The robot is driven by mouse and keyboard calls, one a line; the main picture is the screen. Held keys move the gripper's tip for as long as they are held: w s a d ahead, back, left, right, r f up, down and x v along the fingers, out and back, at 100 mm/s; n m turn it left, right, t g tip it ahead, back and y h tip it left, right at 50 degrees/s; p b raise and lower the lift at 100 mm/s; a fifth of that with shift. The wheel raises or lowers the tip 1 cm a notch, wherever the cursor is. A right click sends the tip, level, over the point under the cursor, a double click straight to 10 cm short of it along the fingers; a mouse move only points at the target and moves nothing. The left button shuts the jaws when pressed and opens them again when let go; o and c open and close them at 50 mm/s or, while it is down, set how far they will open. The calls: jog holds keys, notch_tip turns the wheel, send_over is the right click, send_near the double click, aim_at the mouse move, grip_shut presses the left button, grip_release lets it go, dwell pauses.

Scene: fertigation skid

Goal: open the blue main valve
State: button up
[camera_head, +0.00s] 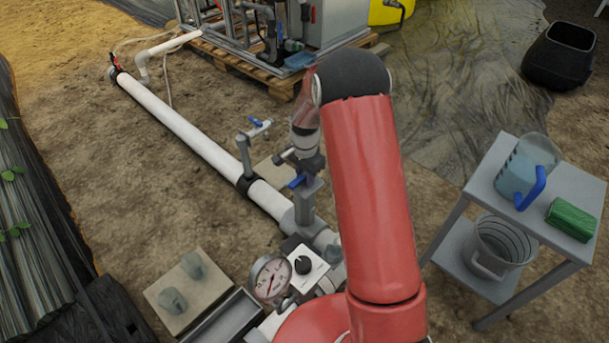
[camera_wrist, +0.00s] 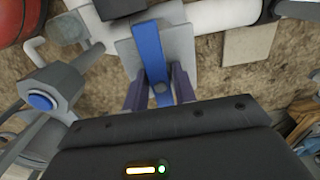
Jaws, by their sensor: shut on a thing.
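The blue main valve's handle (camera_head: 298,181) sits on a grey valve body (camera_head: 306,205) in the white pipe line. In the wrist view the blue handle (camera_wrist: 150,50) is a flat bar lying crosswise to the white pipe (camera_wrist: 225,14). My gripper (camera_wrist: 160,92) has its two dark fingers on either side of the handle's near end, shut on it. In the head view my gripper (camera_head: 310,164) is right above the handle, and its fingertips are hard to make out there.
A smaller blue-handled tap (camera_head: 259,128) stands on a riser close left of the valve. A pressure gauge (camera_head: 270,278) and a control box with a black knob (camera_head: 303,265) are nearer. A grey cart (camera_head: 480,196) with a jug (camera_head: 526,170) stands right.

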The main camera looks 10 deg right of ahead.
jog(key=shift+a+f, duration=0.1)
jog(key=shift+f, duration=0.1)
jog(key=c, duration=0.4)
jog(key=n, duration=0.4)
jog(key=shift+s+n, duration=0.1)
jog(key=shift+n, duration=0.2)
jog(key=n, duration=0.5)
jog(key=shift+p, duration=0.35)
jog(key=n+p, duration=0.1)
jog(key=n, duration=0.4)
jog(key=shift+n, duration=0.3)
jog(key=n+p, duration=0.1)
jog(key=n, duration=0.2)
jog(key=shift+f+n, duration=0.1)
jog(key=shift+n, duration=0.5)
